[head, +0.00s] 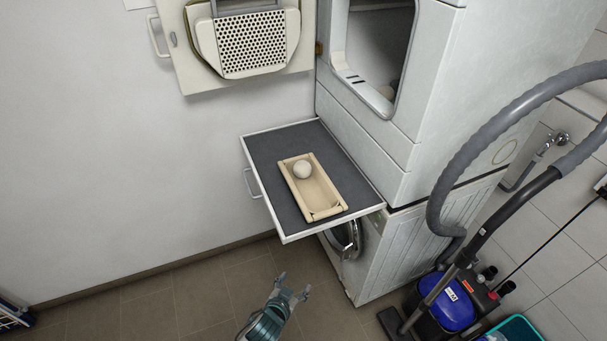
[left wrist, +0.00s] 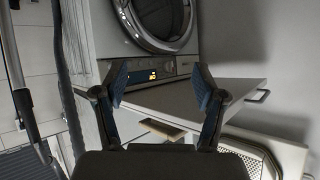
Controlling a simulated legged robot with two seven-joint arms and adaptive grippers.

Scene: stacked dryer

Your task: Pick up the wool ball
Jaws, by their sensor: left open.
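A pale wool ball (head: 302,168) lies in the far end of a beige rectangular tray (head: 322,196). The tray rests on a dark-topped pull-out shelf (head: 265,170). My left gripper (head: 294,284) is open and empty, apart from the ball, nearer the camera and below the shelf's front edge in the head view. In the left wrist view, the open fingers (left wrist: 160,88) frame the machine front and shelf edge (left wrist: 190,97). Part of a beige thing, probably the tray, shows there (left wrist: 162,128); the ball cannot be seen. My right gripper is in neither view.
A washer door (head: 345,238) is below the shelf. A vacuum cleaner (head: 450,308) with a grey hose stands right.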

